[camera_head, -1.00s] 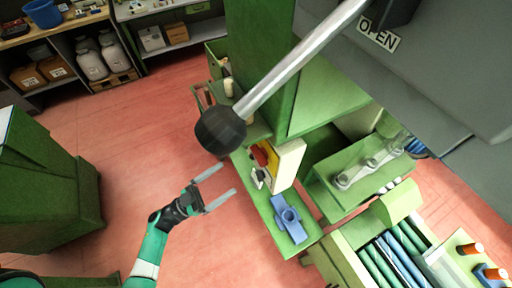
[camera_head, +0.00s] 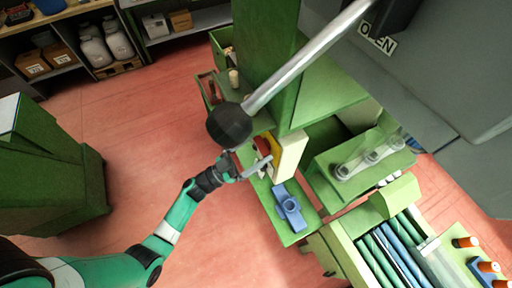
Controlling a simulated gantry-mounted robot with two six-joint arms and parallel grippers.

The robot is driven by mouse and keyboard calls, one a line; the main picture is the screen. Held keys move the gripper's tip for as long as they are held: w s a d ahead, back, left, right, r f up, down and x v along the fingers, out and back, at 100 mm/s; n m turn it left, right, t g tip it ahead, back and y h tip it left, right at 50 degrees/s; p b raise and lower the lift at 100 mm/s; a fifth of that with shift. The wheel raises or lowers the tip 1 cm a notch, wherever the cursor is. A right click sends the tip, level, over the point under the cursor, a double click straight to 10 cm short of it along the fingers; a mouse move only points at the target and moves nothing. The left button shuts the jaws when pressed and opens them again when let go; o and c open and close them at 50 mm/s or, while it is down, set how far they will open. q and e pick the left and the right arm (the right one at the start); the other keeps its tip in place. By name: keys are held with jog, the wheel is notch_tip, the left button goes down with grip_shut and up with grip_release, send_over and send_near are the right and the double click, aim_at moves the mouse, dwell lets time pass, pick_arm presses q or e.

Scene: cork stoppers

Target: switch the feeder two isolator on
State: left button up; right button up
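A cream box with a yellow face (camera_head: 289,157) and a red handle (camera_head: 263,144) stands on a green bench, left of its middle. A long metal lever with a black ball knob (camera_head: 229,125) crosses above it, near an OPEN label (camera_head: 377,38). No feeder-two marking is legible, so I cannot tell which is the isolator. My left gripper (camera_head: 266,149) is at the box's yellow face, around or beside the red handle. Its lower finger shows, and its upper finger is largely hidden by the ball knob. It looks open; contact is unclear. My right gripper is not in view.
A blue valve-like fitting (camera_head: 290,207) sits on the bench just below the box. A green post (camera_head: 262,50) and grey cabinet (camera_head: 425,110) crowd the right. Green and blue tubes (camera_head: 392,250) lie lower right. The red floor (camera_head: 140,125) at left is clear.

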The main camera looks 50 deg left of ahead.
pick_arm(q)
jog(key=c, duration=0.9)
jog(key=shift+m, duration=0.3)
jog(key=m+h, duration=0.1)
jog(key=m, duration=0.2)
jog(key=m+g+h, duration=0.1)
jog(key=m+h, duration=0.1)
jog(key=m, duration=0.1)
jog(key=shift+a+b, duration=0.15)
jog(key=shift+b, duration=0.25)
jog(key=shift+r+m+g+h+p, duration=0.1)
jog(key=shift+m+g+h+p, duration=0.2)
jog(key=shift+m+g, duration=1.55)
jog(key=shift+r+m+g+h+p, duration=0.1)
jog(key=shift+m+g+h+p, duration=0.2)
jog(key=shift+m, duration=3.1)
jog(key=shift+m+g+h+p, duration=0.15)
jog(key=shift+m+g+h, duration=0.55)
jog(key=shift+m, duration=1.95)
jog(key=shift+g+y, duration=0.25)
jog(key=shift+y, duration=0.05)
jog(key=o, duration=1)
